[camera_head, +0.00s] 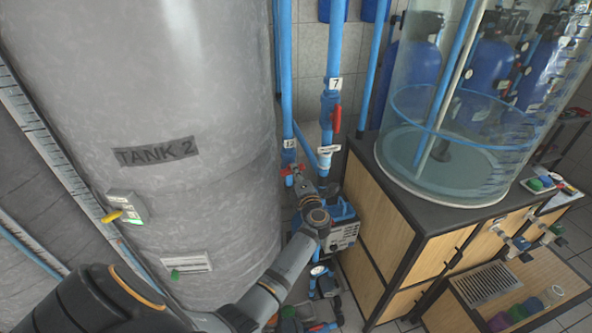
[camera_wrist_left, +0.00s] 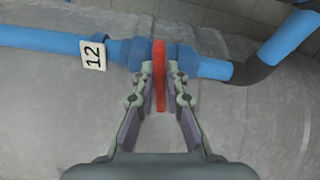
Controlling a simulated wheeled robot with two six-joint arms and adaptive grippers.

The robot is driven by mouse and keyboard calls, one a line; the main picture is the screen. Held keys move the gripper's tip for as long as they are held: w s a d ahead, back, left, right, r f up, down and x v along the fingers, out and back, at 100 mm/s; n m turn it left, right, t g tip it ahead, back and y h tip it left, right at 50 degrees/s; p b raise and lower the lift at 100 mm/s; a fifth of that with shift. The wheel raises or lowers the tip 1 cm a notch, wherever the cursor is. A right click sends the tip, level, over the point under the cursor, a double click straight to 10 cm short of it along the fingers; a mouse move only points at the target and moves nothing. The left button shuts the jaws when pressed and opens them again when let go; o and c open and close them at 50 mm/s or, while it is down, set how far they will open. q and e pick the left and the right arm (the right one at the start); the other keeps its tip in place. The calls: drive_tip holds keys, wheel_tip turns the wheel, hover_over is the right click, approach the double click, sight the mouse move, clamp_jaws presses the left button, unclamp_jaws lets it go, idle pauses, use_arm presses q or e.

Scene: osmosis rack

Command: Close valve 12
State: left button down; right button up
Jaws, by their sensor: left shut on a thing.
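Valve 12 sits on a blue pipe beside the grey tank. Its white tag "12" (camera_wrist_left: 93,54) is sharp in the left wrist view and also shows in the head view (camera_head: 289,143). Its red handle (camera_wrist_left: 159,75) stands between the fingers in the left wrist view, edge-on to the camera and across the pipe. My left gripper (camera_wrist_left: 160,85) is shut on this handle, one finger on each side. In the head view the left gripper (camera_head: 300,180) reaches the valve (camera_head: 287,171) from below. My right gripper is in neither view.
The large grey tank (camera_head: 150,90) marked "TANK 2" fills the left. Another pipe with tag 7 (camera_head: 335,83) and a red handle (camera_head: 336,118) runs right of valve 12. A blue pump unit (camera_head: 343,228) stands below. A wooden cabinet (camera_head: 375,205) with a clear tank (camera_head: 450,180) is at right.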

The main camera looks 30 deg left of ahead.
use_arm(q)
drive_tip(key=shift+f+m, duration=0.1)
drive_tip(key=shift+m, duration=1)
drive_tip(key=c, duration=1.4)
unclamp_jaws()
drive_tip(key=v, duration=0.7)
drive_tip(key=shift+s+d, duration=0.2)
